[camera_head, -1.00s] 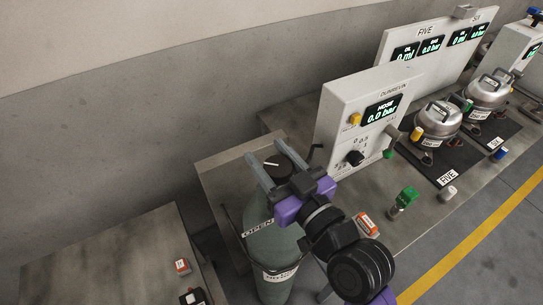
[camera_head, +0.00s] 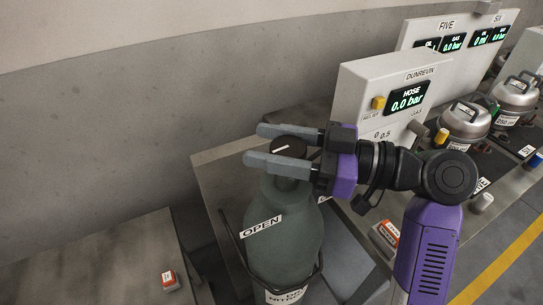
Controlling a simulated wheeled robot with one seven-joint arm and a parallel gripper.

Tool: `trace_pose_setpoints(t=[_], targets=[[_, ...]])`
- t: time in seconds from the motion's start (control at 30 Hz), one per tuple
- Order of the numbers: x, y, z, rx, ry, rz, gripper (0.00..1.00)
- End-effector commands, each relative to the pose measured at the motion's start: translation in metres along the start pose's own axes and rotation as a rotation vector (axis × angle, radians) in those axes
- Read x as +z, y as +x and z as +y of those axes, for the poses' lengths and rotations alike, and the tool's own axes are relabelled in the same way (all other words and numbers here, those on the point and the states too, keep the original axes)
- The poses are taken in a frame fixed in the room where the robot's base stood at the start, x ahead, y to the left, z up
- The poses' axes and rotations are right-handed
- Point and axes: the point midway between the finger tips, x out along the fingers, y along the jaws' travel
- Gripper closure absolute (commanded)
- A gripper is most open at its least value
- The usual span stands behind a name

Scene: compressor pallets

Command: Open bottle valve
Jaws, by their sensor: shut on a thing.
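The bottle (camera_head: 284,228) is a grey-green cylinder standing upright at the left end of the bench. It carries an OPEN label (camera_head: 261,226) and a lower label that reads partly as nitrogen. Its valve (camera_head: 289,146) is a round black knob on top with a white pointer line. My gripper (camera_head: 266,146) comes from the right, with one grey finger on the far side of the knob and one on the near side. It is shut on the knob, and the near finger hides part of the knob's lower side.
A white DUNREVIN panel (camera_head: 354,78) with a HOSE display of 0.0 bar stands right behind my gripper. Silver compressors (camera_head: 464,122) stand farther right. A small red-and-white block (camera_head: 170,281) sits on the left table (camera_head: 100,262). Bare wall lies behind.

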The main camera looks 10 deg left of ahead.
Motion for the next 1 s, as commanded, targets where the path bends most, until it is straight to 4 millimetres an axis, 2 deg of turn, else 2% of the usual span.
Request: trace_pose_setpoints(t=[0.03,0.5,1.0], targets=[[0.006,-0.001,0.001,-0.043,0.001,-0.002,0.91],[0.005,-0.002,-0.011,-0.383,0.006,-0.004,0.91],[0.004,-0.002,-0.014,-0.48,0.008,-0.005,0.91]])
